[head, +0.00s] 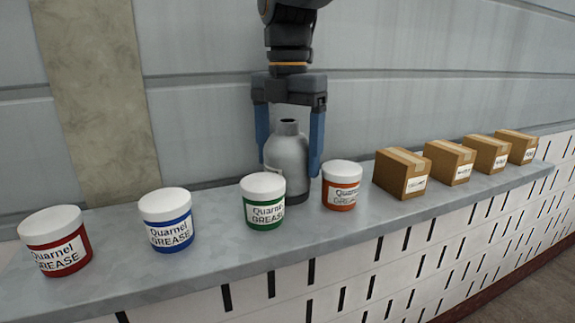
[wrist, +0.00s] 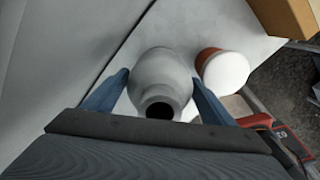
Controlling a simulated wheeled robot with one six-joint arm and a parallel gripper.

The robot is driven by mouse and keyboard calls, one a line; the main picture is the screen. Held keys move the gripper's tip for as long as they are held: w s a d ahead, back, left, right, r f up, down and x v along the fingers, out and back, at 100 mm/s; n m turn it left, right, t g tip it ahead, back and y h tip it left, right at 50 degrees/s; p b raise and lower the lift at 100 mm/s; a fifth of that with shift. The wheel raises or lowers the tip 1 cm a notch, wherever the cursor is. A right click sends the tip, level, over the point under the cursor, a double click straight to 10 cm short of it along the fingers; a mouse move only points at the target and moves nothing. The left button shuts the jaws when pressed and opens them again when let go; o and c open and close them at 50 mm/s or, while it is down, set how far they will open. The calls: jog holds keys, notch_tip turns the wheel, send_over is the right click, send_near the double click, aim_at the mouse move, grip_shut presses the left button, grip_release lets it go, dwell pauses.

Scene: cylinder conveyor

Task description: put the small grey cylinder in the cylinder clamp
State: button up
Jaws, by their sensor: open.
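The small grey cylinder (head: 289,158) is a grey bottle shape with a narrow dark-mouthed neck. It stands upright on the grey ledge, behind the green-banded and orange-banded tubs. My gripper (head: 289,162) points down over it, with one blue finger on each side. In the wrist view the cylinder (wrist: 162,83) sits between the fingertips of my gripper (wrist: 161,84). The jaws are open, and a small gap shows beside the fingers. I cannot see the cylinder clamp in either view.
On the ledge (head: 110,285) stand white-lidded tubs: red (head: 57,243), blue (head: 167,222), green (head: 265,203) and orange (head: 341,187). The orange one is close to my right finger. Several cardboard boxes (head: 400,176) line the right. A wall (head: 400,80) rises close behind.

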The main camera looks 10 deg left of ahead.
jog(key=c, duration=1.8)
jog(key=shift+r, duration=0.1)
jog(key=shift+r, duration=0.1)
jog(key=shift+r+b, duration=0.2)
jog(key=shift+b, duration=0.3)
notch_tip(320, 180, up, 11)
jog(key=b, duration=0.2)
jog(key=s+d+b, duration=0.7)
jog(key=s+d, duration=0.2)
jog(key=s, duration=0.5)
jog(key=shift+s+f, duration=0.25)
jog(key=shift+s, duration=0.1)
